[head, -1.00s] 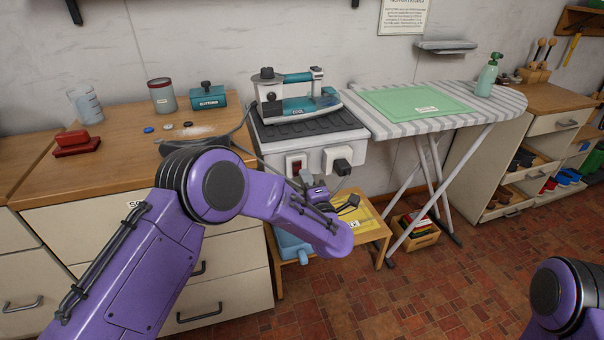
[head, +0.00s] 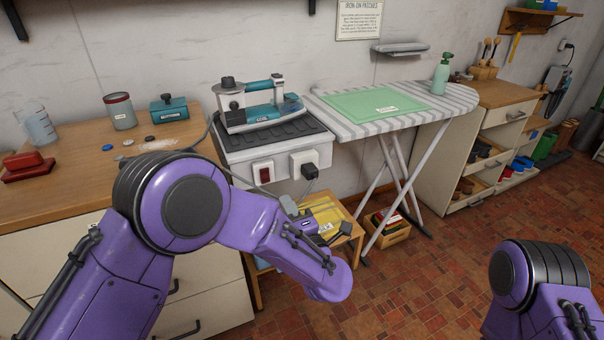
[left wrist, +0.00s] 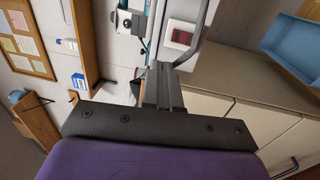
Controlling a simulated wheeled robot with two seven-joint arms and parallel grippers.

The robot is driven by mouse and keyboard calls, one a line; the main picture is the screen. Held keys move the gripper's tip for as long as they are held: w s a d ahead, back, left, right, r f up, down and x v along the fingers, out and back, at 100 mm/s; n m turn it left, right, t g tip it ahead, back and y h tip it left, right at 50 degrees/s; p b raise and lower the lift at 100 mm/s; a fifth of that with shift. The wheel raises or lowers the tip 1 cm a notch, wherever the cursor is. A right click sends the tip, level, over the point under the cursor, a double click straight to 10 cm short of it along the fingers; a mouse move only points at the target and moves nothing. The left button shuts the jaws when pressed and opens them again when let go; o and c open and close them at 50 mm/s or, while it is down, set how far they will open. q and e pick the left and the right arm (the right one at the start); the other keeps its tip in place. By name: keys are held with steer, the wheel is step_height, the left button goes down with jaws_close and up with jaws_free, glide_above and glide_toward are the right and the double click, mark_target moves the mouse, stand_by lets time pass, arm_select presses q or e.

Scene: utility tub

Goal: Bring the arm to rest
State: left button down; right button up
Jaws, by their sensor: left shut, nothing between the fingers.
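My left arm comes in from the left in the head view, bent at its elbow, with the forearm pointing down and right. Its left gripper (head: 312,230) is small and partly hidden behind my wrist, in front of the low wooden stand. In the left wrist view the left gripper (left wrist: 163,85) has its dark fingers together with nothing between them. They point toward the iron station's front with its red switch (left wrist: 182,37), apart from it as far as I can tell. Part of my right arm shows at the lower right of the head view; its gripper is out of the picture.
The iron (head: 260,112) rests on its station (head: 235,155). The ironing board (head: 335,130) carries a green mat (head: 372,103) and a spray bottle (head: 441,75). A wooden crate (head: 388,230) stands beneath. The red tile floor is open at right.

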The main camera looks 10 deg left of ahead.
arm_select(q)
steer(key=s+a+f+m+g+h+p, duration=0.1)
steer(key=s+a+f+m+g+h, duration=0.25)
steer(key=f+m, duration=0.5)
steer(key=s+a+f+m+g+h+p, duration=0.1)
steer(key=s+a+f+m+h, duration=0.1)
steer(key=s+f+m+h, duration=0.6)
steer(key=s+a+f+g+y+p, duration=0.1)
steer(key=s+a+f+g, duration=0.1)
steer(key=s, duration=0.6)
steer(key=s+a+f+m+g+y+p, duration=0.1)
steer(key=s+a+f+g+y, duration=0.1)
steer(key=s+a, duration=0.4)
steer(key=s+a+f+g+y+p, duration=0.1)
steer(key=s+a+f+g, duration=0.3)
steer(key=s, duration=0.6)
step_height(320, 180, down, 2)
steer(key=shift+s+a+f+p, duration=0.1)
steer(key=shift+s+a+p, duration=0.2)
steer(key=shift+a, duration=0.25)
